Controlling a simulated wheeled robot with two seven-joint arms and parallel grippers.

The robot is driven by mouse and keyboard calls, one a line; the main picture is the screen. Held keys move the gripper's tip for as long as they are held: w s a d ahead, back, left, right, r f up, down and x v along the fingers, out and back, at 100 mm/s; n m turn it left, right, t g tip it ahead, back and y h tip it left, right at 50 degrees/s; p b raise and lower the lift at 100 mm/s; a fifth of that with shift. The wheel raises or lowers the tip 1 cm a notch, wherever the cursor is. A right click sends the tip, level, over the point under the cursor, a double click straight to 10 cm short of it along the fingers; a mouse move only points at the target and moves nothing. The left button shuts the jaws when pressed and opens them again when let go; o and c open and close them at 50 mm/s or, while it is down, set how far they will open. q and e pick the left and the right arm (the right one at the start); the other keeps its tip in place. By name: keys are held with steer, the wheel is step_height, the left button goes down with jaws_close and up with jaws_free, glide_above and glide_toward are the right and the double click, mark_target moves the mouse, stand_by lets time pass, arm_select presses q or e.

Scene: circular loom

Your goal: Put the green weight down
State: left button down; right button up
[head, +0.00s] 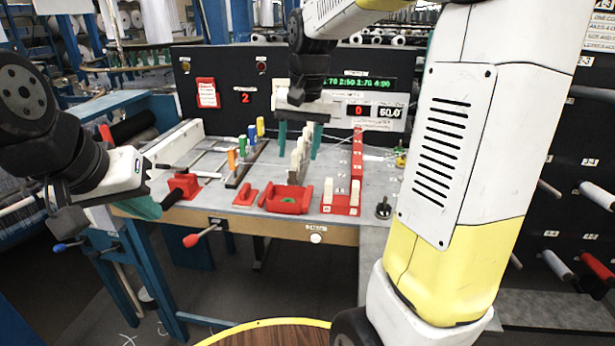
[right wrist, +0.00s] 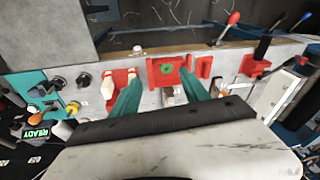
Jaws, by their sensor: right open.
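A small green piece, which looks like the green weight (head: 288,198), lies in a red tray (head: 275,206) near the front edge of the bench. In the right wrist view the green weight (right wrist: 167,68) shows as a small green ring inside the red tray (right wrist: 154,76). My right gripper (head: 298,146) is open above the bench, behind the tray in the head view. In the right wrist view its teal fingers (right wrist: 161,78) are spread, with the green weight between and beyond their tips, not gripped. My left gripper (head: 130,210) is at the bench's left front corner; its opening is unclear.
A red holder (head: 341,204) with pale pegs stands right of the tray. Coloured upright pieces (head: 243,146) stand on a rack behind, left. A red-knobbed lever (head: 199,236) sticks out from the front edge. A black display panel (head: 245,80) closes off the back.

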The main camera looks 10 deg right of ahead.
steer(key=s+n+t+y, duration=0.1)
steer(key=s+n+t, duration=0.2)
steer(key=s, duration=1.5)
steer(key=shift+d+r+t, duration=0.35)
steer(key=shift+r+t, duration=0.1)
steer(key=shift+t, duration=0.05)
